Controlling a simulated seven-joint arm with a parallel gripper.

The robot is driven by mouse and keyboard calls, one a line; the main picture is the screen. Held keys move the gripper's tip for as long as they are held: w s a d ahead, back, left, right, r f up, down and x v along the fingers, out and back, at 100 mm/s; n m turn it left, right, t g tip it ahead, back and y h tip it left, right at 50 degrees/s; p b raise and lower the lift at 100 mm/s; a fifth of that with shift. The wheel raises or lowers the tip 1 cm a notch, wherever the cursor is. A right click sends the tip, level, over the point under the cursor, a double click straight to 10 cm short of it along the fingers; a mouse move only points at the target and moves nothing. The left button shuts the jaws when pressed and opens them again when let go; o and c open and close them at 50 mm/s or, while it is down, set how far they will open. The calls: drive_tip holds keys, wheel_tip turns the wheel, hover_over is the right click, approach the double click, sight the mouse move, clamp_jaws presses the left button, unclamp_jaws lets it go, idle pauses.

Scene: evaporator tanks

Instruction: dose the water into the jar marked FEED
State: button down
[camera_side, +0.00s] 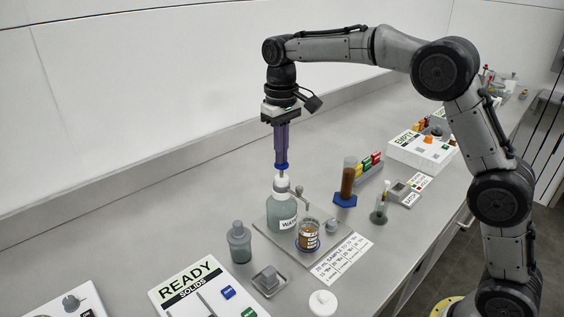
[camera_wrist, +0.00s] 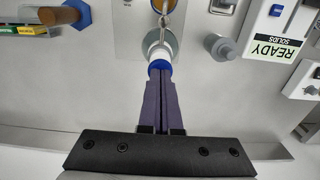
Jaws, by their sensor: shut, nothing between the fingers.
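The water bottle (camera_side: 282,213), clear with a white dispenser head (camera_side: 281,184) and side spout, stands upright on a grey plate (camera_side: 265,228). A blue knob (camera_side: 281,166) tops its thin stem. My gripper (camera_side: 281,160) has purple fingers, shut and pointing down, with tips at or just above the knob; I cannot tell if they touch. In the wrist view the closed fingertips (camera_wrist: 159,72) meet the knob, with the white head (camera_wrist: 160,48) beyond. A small glass jar (camera_side: 308,238) with an orange-brown label stands right of the bottle, near the spout; its label is unreadable.
A grey-capped bottle (camera_side: 239,242) stands left of the plate. A brown cylinder on a blue foot (camera_side: 348,182) and a coloured rack (camera_side: 371,165) stand behind right. A READY SOLIDS panel (camera_side: 190,285) and a white lid (camera_side: 322,302) lie in front.

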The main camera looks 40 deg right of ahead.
drive_tip(key=shift+f, duration=1.1)
drive_tip(key=shift+r, duration=0.1)
drive_tip(key=shift+r, duration=2.2)
drive_tip(key=shift+f, duration=0.1)
drive_tip(key=shift+f, duration=2.25)
drive_tip(key=shift+r, duration=2.35)
